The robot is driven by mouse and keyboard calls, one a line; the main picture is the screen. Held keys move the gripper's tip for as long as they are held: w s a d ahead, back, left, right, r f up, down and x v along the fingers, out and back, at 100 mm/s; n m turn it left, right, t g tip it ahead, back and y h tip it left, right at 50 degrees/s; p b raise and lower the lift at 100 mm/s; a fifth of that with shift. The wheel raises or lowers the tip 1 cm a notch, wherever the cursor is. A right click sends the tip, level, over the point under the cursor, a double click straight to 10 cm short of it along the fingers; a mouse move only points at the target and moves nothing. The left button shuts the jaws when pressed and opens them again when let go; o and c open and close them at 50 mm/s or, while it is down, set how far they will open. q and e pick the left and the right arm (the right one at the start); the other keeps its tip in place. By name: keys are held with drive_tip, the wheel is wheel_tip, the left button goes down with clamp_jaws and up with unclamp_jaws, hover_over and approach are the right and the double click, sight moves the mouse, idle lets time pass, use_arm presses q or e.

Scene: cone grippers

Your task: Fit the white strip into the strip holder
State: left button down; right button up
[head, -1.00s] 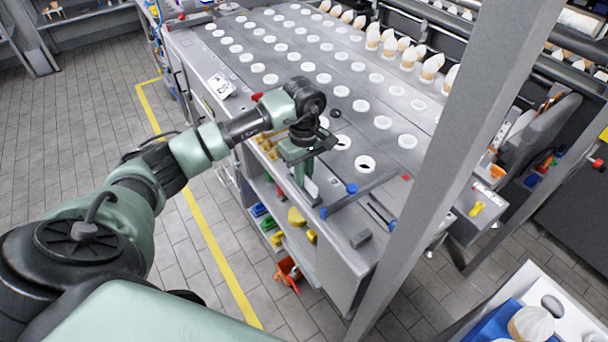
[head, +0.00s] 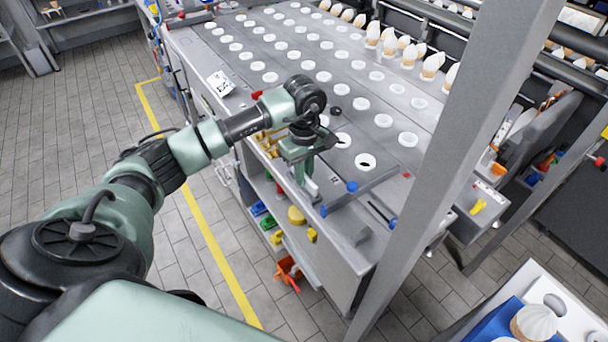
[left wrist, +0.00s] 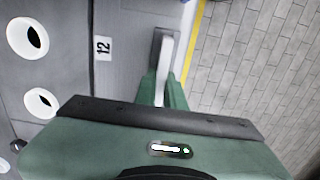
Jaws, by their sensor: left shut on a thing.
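My left gripper (head: 303,172) is at the near edge of the grey machine top, pointing down, shut on the white strip (head: 311,188). In the left wrist view the white strip (left wrist: 164,68) sticks out from between the green fingers (left wrist: 163,92). Its far end overlaps a dark grey block (left wrist: 157,45), which looks like the strip holder, beside a "12" label. I cannot tell whether the strip is inside the holder or only in front of it. The fingers hide the strip's near end. My right gripper is not in view.
The machine top (head: 300,90) has rows of white rings. A bar with blue ends (head: 352,187) lies right of the gripper. A grey post (head: 450,150) stands at the right. Shelves with coloured parts (head: 296,215) are below; open floor lies left.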

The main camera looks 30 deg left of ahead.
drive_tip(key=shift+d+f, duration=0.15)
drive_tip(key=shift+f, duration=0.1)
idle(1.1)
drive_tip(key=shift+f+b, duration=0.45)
drive_tip(key=shift+b, duration=0.2)
idle(0.8)
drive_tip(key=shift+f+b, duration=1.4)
idle(3.8)
